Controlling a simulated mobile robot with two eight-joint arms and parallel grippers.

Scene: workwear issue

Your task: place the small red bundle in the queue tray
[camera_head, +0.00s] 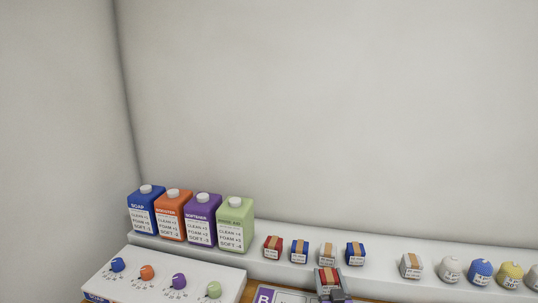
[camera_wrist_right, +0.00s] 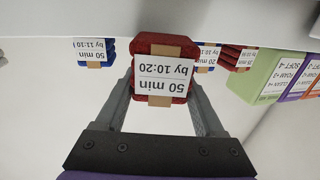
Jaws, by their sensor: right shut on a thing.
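My right gripper (camera_head: 330,292) is shut on a red bundle (camera_head: 327,274) with a tan band, in front of the white ledge. In the right wrist view the red bundle (camera_wrist_right: 163,55) sits between the two fingers of the gripper (camera_wrist_right: 162,100). Its white label reads, upside down, "50 min by 10:20". Another red bundle (camera_head: 273,247) stands at the left of the bundle row on the ledge. My left gripper is not in view.
The white ledge (camera_head: 380,275) carries blue bundles (camera_head: 299,250), grey-white bundles (camera_head: 411,265) and round bundles (camera_head: 481,271) at right. Bottles, including a green one (camera_head: 236,224), stand at left behind a white panel with coloured knobs (camera_head: 178,282).

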